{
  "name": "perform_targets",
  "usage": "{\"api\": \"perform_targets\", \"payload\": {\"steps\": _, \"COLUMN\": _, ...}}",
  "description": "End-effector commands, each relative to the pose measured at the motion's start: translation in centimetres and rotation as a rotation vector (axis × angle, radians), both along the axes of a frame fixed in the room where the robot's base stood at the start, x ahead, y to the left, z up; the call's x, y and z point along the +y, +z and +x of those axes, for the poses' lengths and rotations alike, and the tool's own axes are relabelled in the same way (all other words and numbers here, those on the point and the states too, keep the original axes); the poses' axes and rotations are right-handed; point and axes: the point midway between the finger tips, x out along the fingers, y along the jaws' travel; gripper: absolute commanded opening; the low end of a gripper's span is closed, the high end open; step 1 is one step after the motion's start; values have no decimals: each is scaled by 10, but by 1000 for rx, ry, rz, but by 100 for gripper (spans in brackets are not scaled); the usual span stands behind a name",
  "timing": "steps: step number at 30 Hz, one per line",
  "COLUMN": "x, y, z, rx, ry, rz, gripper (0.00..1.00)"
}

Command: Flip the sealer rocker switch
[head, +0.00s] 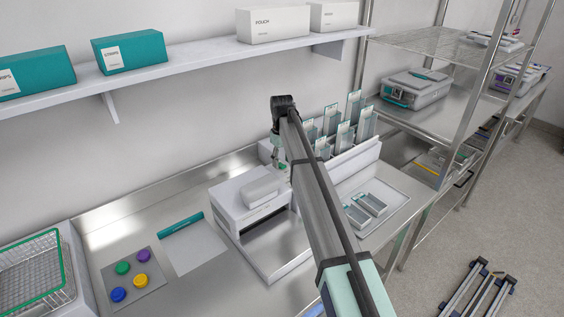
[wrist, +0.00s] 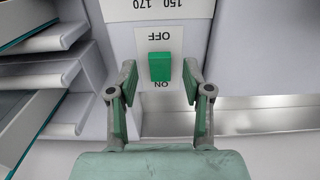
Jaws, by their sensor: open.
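The sealer's rocker switch (wrist: 159,67) is a green block on a white plate in the wrist view. The plate reads OFF above it and ON below it, both upside down to each other's surroundings or hard to read at this angle. My gripper (wrist: 160,75) is open, its two green-padded fingers on either side of the switch with gaps showing. Whether the fingertips reach the switch's depth I cannot tell. In the head view the white sealer (head: 238,200) stands on the steel bench, and my arm hides its right side. The switch is not clearly visible there.
A rack of pouches (head: 345,130) stands behind and right of my arm. A tray (head: 395,192) with pouches lies at the right. Grey tiers (wrist: 45,75) stand close on the left in the wrist view. A shelf (head: 200,52) with boxes hangs above the bench.

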Motion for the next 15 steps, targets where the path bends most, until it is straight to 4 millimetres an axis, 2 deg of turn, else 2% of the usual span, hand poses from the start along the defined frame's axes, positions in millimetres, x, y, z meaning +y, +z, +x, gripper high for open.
{"api": "perform_targets", "payload": {"steps": 15, "x": 1, "y": 90, "z": 1, "rx": -1, "ry": 0, "rz": 0, "gripper": 50}}
